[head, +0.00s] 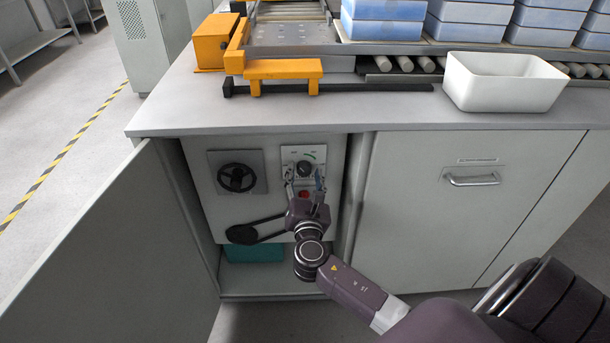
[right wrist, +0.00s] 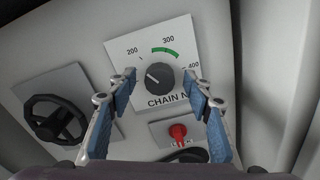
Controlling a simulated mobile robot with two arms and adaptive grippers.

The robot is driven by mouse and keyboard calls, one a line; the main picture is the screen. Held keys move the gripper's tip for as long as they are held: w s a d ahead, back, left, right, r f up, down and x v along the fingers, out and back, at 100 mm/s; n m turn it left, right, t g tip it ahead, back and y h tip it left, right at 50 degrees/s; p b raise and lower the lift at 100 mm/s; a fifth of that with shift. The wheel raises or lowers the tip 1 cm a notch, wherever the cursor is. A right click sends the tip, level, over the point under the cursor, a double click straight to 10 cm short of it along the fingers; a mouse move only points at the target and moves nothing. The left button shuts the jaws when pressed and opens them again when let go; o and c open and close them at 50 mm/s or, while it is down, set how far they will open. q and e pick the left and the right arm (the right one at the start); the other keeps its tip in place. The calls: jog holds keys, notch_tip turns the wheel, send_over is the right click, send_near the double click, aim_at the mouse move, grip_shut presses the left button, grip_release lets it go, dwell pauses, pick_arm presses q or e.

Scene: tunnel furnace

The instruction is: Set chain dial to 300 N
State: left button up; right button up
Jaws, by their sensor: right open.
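The chain dial is a dark round knob (right wrist: 160,76) on a white plate (right wrist: 183,30) marked 200, 300, 400 and "CHAIN N". A green arc lies near 300. The knob's pale mark sits on its left side, toward the 200 side. In the head view the dial (head: 304,169) is inside the open cabinet. My right gripper (head: 305,186) is open in front of the panel, just below the dial. In the right wrist view its fingertips (right wrist: 161,82) appear on either side of the knob; contact cannot be told. My left gripper is not in view.
A red switch (right wrist: 178,132) sits below the dial, and a black handwheel (head: 237,178) to its left. A belt drive (head: 243,234) is lower down. The open cabinet door (head: 130,245) stands left. The worktop (head: 200,110) overhangs above, with a white bin (head: 505,80).

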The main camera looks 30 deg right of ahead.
jog(key=c, duration=1.1)
jog(key=shift+c, duration=0.2)
jog(key=shift+m, duration=0.3)
jog(key=m+b, duration=0.1)
jog(key=m, duration=0.1)
jog(key=m+b, duration=0.1)
jog(key=m, duration=0.2)
jog(key=shift+d+f+b, duration=0.1)
jog(key=shift+f+b, duration=0.1)
jog(key=shift+b, duration=0.15)
jog(key=m+b, duration=0.2)
jog(key=m, duration=0.2)
jog(key=shift+s, duration=0.1)
jog(key=shift+m, duration=0.5)
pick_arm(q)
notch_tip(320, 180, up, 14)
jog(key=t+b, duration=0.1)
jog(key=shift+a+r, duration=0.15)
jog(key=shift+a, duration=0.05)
pick_arm(e)
jog(key=shift+m, duration=0.9)
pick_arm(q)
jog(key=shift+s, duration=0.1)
pick_arm(e)
jog(key=shift+m, duration=0.3)
